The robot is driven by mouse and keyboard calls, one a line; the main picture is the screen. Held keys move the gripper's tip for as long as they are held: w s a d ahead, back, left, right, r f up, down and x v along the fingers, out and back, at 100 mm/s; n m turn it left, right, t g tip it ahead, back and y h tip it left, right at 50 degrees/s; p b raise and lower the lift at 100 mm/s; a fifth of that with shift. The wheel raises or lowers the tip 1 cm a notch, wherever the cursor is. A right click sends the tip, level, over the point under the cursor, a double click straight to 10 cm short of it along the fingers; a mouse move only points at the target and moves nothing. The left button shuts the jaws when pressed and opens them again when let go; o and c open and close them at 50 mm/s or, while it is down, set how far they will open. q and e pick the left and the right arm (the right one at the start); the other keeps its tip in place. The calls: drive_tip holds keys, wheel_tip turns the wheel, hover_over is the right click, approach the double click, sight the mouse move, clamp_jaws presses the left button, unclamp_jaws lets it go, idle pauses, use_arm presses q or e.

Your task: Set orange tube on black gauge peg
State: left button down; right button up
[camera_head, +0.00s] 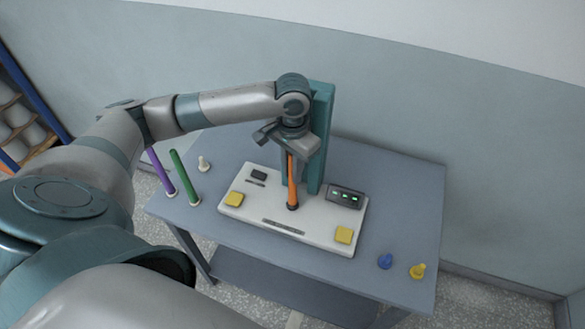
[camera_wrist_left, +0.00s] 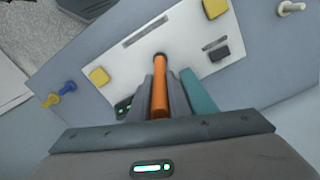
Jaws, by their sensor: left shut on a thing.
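The orange tube (camera_head: 292,182) stands nearly upright over the white plate of the gauge (camera_head: 262,211). My left gripper (camera_head: 289,150) is shut on its upper part. The tube also shows between the two fingers in the left wrist view (camera_wrist_left: 161,92). A small black peg base (camera_head: 292,206) shows at the tube's lower end. The tube's end meets it or is just above it; I cannot tell how far it is around the peg, as the tube hides the peg. My right gripper is not in view.
A teal column (camera_head: 321,140) stands right behind the tube. The table's (camera_head: 400,200) right back is clear.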

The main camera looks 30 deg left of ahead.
use_arm(q)
drive_tip(key=shift+f, duration=0.45)
drive_tip(key=c, duration=1.6)
unclamp_jaws()
wheel_tip(320, 180, up, 16)
drive_tip(key=b, duration=0.3)
drive_tip(key=shift+r, duration=0.7)
drive_tip(key=shift+f, duration=0.1)
